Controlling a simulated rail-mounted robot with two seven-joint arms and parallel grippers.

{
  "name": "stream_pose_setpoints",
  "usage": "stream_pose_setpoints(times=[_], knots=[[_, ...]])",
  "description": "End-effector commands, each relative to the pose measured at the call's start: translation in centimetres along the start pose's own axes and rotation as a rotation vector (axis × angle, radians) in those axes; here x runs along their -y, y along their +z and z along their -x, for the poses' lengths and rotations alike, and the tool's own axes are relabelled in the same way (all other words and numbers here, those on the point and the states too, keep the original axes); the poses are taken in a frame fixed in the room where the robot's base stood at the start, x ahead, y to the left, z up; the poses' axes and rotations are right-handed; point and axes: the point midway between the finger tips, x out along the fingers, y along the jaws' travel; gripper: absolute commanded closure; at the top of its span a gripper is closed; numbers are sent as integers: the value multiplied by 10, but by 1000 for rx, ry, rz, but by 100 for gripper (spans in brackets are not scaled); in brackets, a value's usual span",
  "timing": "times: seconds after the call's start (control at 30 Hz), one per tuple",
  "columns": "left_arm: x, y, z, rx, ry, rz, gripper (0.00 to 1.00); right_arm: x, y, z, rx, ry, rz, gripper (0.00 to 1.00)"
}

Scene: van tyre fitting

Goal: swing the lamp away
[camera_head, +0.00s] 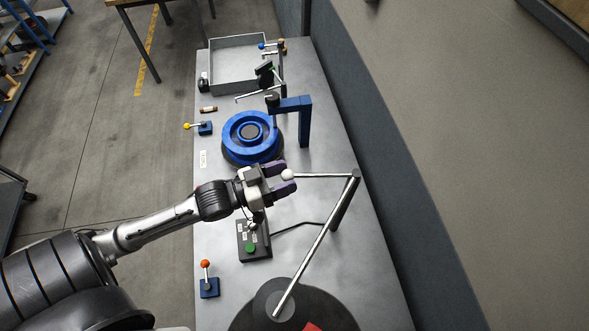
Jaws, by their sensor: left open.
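A jointed silver arm, which I take to be the lamp (318,246), runs from a large dark disc (245,318) at the bottom to a dark post (342,207) on the right. From the top of the post a thin rod (325,176) reaches left and ends in a white ball (288,175). My left gripper (282,179) is open, with its purple-padded fingertips right by the ball, one above and one below it in the picture. I cannot tell if they touch it. My right gripper is not in view.
A blue wheel fixture (234,150) with a blue bracket (304,125) stands behind the gripper. A metal tray (213,70) is at the far end.

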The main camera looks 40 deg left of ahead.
Motion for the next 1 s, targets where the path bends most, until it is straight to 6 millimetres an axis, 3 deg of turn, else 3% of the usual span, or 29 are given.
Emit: stream_pose_setpoints(times=[0.3,0.73,1.0], knots=[[0,-1,-26,-1,0,-2,42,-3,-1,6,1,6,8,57],[0,0,-31,1,0,-1,42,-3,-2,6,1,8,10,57],[0,0,-31,1,0,-1,66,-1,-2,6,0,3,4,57]])
